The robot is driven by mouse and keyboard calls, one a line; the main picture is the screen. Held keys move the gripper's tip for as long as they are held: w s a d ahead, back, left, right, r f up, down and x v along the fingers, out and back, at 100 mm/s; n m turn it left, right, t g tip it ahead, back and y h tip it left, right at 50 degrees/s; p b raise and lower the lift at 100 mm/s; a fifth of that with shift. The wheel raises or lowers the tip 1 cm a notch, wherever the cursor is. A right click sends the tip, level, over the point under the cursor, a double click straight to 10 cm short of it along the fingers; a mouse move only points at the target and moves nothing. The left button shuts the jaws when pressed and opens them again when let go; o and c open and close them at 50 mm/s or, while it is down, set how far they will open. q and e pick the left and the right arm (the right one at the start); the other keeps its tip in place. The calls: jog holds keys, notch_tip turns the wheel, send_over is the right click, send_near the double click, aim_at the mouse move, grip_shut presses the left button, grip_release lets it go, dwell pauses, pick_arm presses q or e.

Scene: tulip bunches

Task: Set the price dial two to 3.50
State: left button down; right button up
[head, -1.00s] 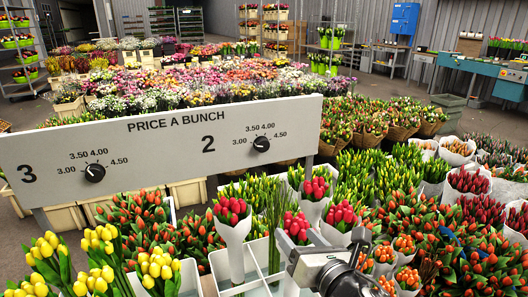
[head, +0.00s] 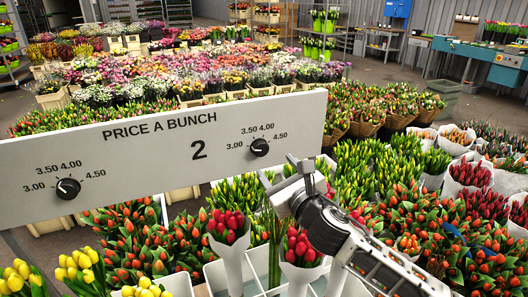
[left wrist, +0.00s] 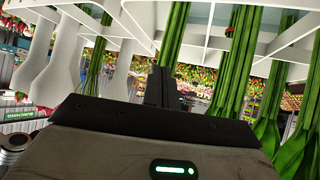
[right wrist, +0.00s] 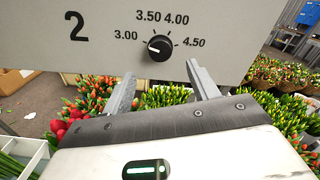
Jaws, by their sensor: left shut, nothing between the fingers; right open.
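Price dial two (head: 260,147) is a round black knob on the white price board (head: 120,150), right of the large 2. It also shows in the right wrist view (right wrist: 160,47), where its white mark points left, near 3.00. The 3.50 label stands above the knob, left of 4.00. My right gripper (head: 298,167) is open, to the right of and below the dial. In the right wrist view its fingers (right wrist: 160,78) are spread, with the dial above and between them, apart from both. My left gripper (left wrist: 160,86) is shut and empty among white stands and green stems.
The other dial (head: 68,188) is on the board's left part. Red tulip bunches in white wraps (head: 229,227) stand below the board, with orange tulips (head: 140,240) and yellow tulips (head: 80,268) to the left. Green tulips stand right of the board.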

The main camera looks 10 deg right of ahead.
aim_at(262, 150)
jog(key=w, duration=0.2)
jog(key=w+a, duration=0.1)
jog(key=w, duration=0.5)
jog(key=shift+a, duration=0.3)
jog(key=c, duration=1)
